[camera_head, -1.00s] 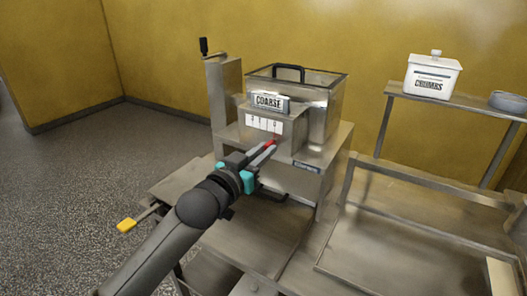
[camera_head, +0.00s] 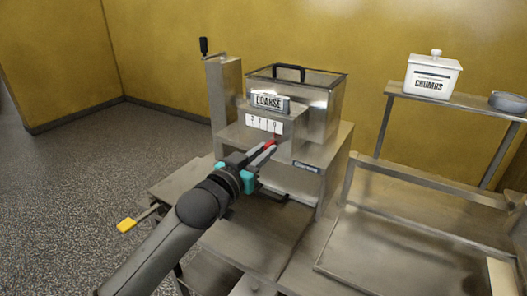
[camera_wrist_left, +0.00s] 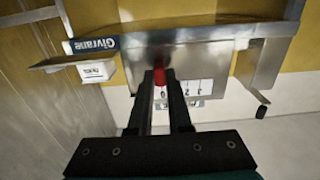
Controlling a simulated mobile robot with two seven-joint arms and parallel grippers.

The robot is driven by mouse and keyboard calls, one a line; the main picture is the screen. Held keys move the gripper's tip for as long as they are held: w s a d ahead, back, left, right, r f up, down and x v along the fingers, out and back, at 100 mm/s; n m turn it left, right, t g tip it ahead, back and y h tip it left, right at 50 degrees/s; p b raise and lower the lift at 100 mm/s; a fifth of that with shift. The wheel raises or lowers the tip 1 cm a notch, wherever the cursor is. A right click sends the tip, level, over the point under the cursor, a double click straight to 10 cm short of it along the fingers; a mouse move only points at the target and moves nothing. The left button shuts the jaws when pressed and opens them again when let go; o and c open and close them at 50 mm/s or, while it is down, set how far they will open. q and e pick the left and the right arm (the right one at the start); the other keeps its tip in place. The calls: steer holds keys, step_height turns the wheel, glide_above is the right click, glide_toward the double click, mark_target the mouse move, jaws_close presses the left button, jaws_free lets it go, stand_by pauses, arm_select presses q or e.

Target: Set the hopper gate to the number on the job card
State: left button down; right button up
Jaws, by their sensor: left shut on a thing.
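The steel hopper (camera_head: 322,112) stands on the machine, with a COARSE plate (camera_head: 269,103) on its front. Below the plate is a white number scale (camera_head: 264,124); in the wrist view, which is upside down, the scale (camera_wrist_left: 193,88) shows 2, 1 and 0. My left gripper (camera_head: 268,149) is shut on the red gate knob (camera_head: 271,143). In the wrist view the knob (camera_wrist_left: 159,76) sits between the fingertips, near the 0 end of the scale. The exact reading cannot be told. No readable job card shows. My right gripper is not in view.
A white CRUMBS box (camera_head: 433,77) and a grey bowl (camera_head: 508,102) stand on a shelf (camera_head: 460,100) at the right. A black-handled crank (camera_head: 204,47) rises left of the hopper. A yellow-ended handle (camera_head: 127,225) sticks out at the lower left. Steel trays lie below.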

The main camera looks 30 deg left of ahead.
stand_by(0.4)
arm_select(q)
steer(key=shift+w+a+r+p, duration=0.1)
steer(key=shift+a+p, duration=0.7)
steer(key=shift+a, duration=0.2)
steer(key=c, duration=0.8)
jaws_free()
steer(key=shift+c, duration=0.2)
steer(key=s+a, duration=0.1)
steer(key=s, duration=1.4)
steer(key=shift+p, duration=0.4)
steer(key=shift+s, duration=0.1)
